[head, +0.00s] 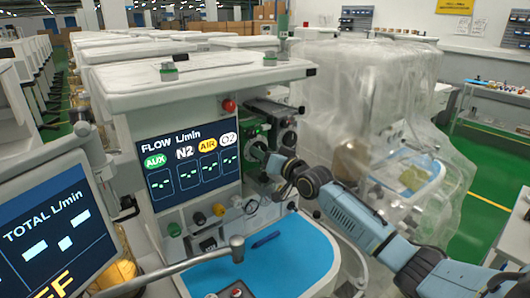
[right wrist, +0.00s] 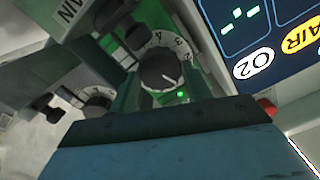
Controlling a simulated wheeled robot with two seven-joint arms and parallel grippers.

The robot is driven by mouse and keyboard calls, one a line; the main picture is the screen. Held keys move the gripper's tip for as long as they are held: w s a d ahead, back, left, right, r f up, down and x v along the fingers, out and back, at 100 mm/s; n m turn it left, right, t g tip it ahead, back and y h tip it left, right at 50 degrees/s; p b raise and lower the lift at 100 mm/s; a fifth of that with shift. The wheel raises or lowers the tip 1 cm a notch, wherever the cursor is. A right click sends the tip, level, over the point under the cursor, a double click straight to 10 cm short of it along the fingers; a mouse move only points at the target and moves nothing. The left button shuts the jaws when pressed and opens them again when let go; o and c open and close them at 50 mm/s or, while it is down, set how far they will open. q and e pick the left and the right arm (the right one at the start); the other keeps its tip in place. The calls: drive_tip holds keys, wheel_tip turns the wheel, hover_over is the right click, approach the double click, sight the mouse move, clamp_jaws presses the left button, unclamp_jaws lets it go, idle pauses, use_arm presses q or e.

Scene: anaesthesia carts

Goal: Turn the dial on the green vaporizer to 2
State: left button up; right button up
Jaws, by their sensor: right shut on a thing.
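The green vaporizer (head: 256,134) is mounted on the anaesthesia machine, just right of its flow screen. My right gripper (head: 274,163) reaches it from the right and is shut on its dial, whose front is mostly hidden in the head view. In the right wrist view, the dark round dial (right wrist: 160,70) has a white pointer line and a pale numbered scale around its upper side. The pointer slants toward the lower right; I cannot tell which number it is set to. A small green light shows below the dial. My left gripper is not in view.
A second vaporizer with its own dial (right wrist: 97,98) is close beside the green one. The flow screen (head: 188,168) is left of my gripper. A blue work surface (head: 290,262) with a pen (head: 265,239) lies below. A plastic-covered machine (head: 365,95) stands at right.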

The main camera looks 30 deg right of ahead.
drive_tip(key=n+p, duration=0.1)
drive_tip(key=n, duration=0.4)
drive_tip(key=shift+a+r+h+p, duration=0.1)
drive_tip(key=shift+h+p, duration=0.2)
drive_tip(key=shift+p, duration=0.05)
drive_tip(key=shift+n+p, duration=0.45)
drive_tip(key=shift+n, duration=1.75)
drive_tip(key=o, duration=1)
drive_tip(key=shift+c, duration=0.2)
drive_tip(key=s+b, duration=0.1)
drive_tip(key=s, duration=1.2)
drive_tip(key=shift+s+d, duration=0.2)
drive_tip(key=shift+d, duration=0.1)
